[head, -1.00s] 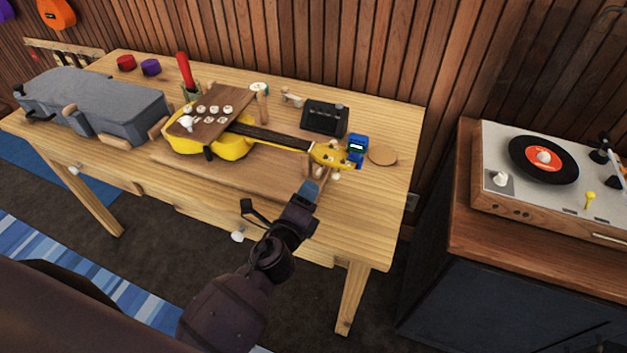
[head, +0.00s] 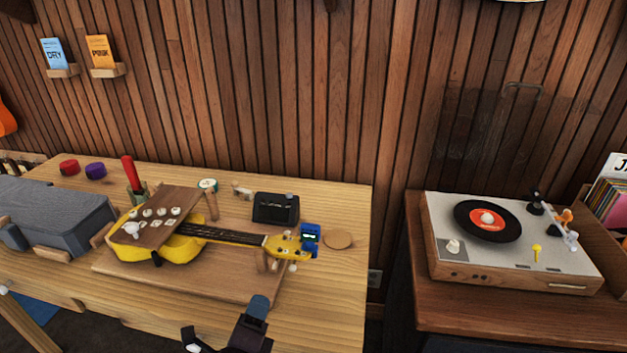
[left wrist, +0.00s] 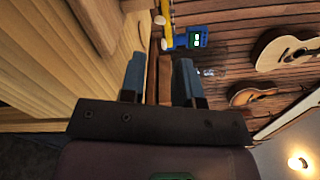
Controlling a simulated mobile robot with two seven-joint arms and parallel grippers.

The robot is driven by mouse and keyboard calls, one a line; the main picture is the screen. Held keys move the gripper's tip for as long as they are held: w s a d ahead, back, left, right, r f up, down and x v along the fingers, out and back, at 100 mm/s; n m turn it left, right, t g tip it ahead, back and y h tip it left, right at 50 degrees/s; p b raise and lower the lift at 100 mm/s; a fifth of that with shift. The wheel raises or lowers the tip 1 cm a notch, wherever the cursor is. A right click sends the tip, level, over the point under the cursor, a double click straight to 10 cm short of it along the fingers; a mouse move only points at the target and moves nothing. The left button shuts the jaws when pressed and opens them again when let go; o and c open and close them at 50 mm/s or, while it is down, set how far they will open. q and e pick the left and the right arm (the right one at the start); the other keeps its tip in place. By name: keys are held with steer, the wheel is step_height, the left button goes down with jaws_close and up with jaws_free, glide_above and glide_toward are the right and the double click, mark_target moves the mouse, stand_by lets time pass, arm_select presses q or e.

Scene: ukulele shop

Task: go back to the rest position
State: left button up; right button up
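My left gripper (head: 246,318) shows at the bottom of the head view, in front of the bench's near edge. In the left wrist view its two blue-grey fingers (left wrist: 160,70) stand apart with nothing held between them. The yellow ukulele (head: 170,248) lies on the workbench beyond it, with a blue tuner (head: 310,238) at its headstock; the tuner also shows in the left wrist view (left wrist: 197,38). My right gripper is in neither view.
A turntable (head: 505,245) stands on a cabinet at right. The bench's front right is clear.

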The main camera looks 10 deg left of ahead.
arm_select(q)
steer(key=s+a+f+n+g+y, duration=0.3)
steer(key=s+a+n+g+y, duration=0.35)
steer(key=s+a+n, duration=0.55)
steer(key=s+d+f+n+g+h, duration=0.15)
steer(key=s+n+g+h, duration=0.35)
steer(key=s+n+g, duration=0.6)
steer(key=w+f+m+t, duration=0.1)
steer(key=w+f+t, duration=0.5)
steer(key=f+t, duration=0.3)
steer(key=shift+w+d+m+t+h, duration=0.2)
steer(key=shift+m+t+h, duration=0.15)
steer(key=shift+t, duration=0.5)
stand_by(0.6)
